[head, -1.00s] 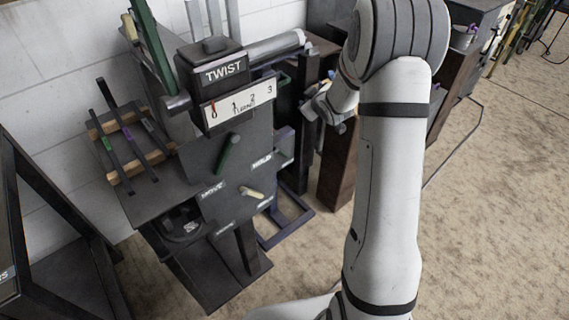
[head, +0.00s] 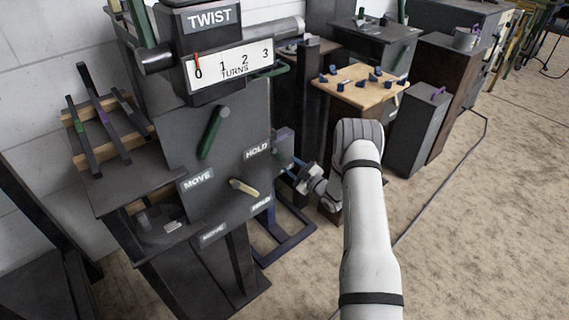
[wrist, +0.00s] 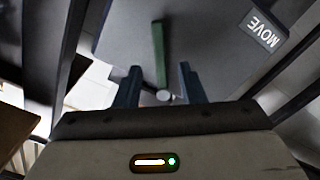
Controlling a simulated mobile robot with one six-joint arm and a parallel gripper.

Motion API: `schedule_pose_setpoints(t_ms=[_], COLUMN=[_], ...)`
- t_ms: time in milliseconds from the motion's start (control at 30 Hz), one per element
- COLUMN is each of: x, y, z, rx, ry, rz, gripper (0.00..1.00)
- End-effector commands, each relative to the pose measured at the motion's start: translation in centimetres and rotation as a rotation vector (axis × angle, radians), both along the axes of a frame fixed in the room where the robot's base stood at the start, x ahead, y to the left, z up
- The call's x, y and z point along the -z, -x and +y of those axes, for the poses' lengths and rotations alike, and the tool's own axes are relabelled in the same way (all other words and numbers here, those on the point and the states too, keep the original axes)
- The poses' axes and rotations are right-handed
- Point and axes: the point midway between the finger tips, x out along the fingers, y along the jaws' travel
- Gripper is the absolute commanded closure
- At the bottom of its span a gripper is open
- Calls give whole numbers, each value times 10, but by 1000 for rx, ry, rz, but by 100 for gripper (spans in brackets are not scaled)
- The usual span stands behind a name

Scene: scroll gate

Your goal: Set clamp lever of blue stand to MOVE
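The blue stand shows in the head view as a blue floor frame (head: 287,238) behind the dark front stand; its lever is hidden there. My gripper (head: 293,174) is beside that stand's upper part, past the front stand's right edge. In the wrist view my gripper (wrist: 160,70) is open. Between its two fingers, in the picture, is a green lever (wrist: 159,52) on a grey panel (wrist: 205,45), with a round pale end (wrist: 165,96) nearer me. The MOVE label (wrist: 263,30) appears upside down, right of the lever. I cannot tell whether the fingers touch the lever.
The front stand (head: 178,140) carries a TWIST sign, a turns scale, a green lever (head: 213,131), a pale lever (head: 244,187) and MOVE and HOLD labels. A wooden board (head: 352,92) with blue pegs and dark cabinets (head: 418,128) stand behind. Open floor lies at right.

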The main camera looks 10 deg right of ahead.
Motion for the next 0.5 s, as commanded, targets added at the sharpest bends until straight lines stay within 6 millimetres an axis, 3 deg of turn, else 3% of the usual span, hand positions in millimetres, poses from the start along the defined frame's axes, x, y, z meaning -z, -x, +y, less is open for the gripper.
schedule_pose_setpoints(t_ms=[233, 500], x=[2, 0], y=[-34, -45], z=[19, 25], rx=[0, 2], ry=[1, 0], rz=[0, 3], gripper=[64, 64])
